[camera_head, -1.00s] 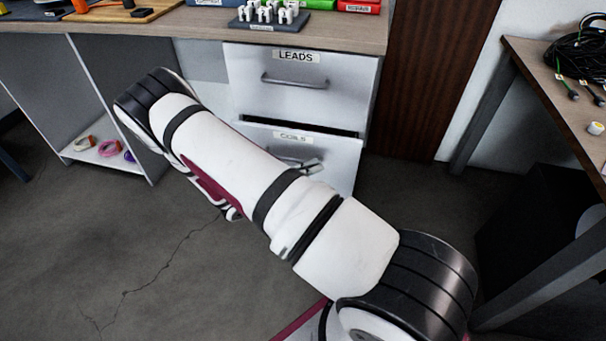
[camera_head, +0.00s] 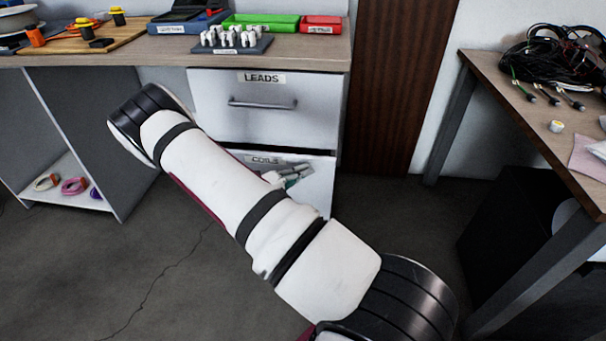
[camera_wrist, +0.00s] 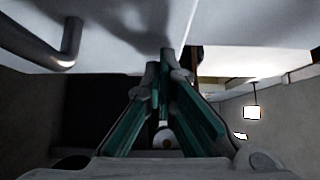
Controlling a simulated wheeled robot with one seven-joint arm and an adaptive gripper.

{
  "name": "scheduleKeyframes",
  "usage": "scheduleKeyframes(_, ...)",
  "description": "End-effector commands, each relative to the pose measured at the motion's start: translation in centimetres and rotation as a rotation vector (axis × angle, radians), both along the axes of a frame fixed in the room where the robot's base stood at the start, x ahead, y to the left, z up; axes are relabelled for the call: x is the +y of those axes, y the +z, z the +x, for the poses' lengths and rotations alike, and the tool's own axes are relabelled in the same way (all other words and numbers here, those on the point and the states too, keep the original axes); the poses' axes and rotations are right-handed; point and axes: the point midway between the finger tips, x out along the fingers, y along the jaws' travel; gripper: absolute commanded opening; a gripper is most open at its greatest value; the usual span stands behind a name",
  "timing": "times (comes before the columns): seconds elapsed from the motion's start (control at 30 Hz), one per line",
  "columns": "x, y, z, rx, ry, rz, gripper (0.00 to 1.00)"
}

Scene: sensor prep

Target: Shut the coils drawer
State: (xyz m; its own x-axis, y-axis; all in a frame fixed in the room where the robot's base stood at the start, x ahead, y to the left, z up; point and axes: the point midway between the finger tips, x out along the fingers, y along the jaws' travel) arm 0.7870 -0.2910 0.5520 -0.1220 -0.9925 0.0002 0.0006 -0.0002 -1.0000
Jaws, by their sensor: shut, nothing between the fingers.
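The coils drawer (camera_head: 318,190) is the lower white drawer under the one labelled LEADS. A thin dark gap shows above its front, so it appears slightly out; how far is hard to tell. My arm covers its left part and I cannot make out its handle in the head view. My gripper (camera_head: 304,169) is in front of the drawer's upper right part, shut and empty. In the wrist view, my gripper (camera_wrist: 166,58) has its fingertips together at the white drawer front (camera_wrist: 125,25), with a bar handle (camera_wrist: 70,45) to the left. Contact is unclear.
The LEADS drawer (camera_head: 300,115) above looks closed. The worktop (camera_head: 310,55) carries a rack, bins and tools. A second table (camera_head: 500,90) with cables stands at the right. Open floor (camera_head: 150,270) lies left of my arm.

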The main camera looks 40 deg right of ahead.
Motion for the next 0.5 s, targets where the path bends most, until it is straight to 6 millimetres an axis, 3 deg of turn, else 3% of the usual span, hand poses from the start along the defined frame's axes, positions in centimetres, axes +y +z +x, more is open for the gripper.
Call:
scheduleKeyframes(0.3,-3.8,0.0,2.9,-0.001,-0.001,0.0,0.0)
scheduleKeyframes(0.5,-4.3,0.0,3.3,0.0,0.001,0.0,0.0)
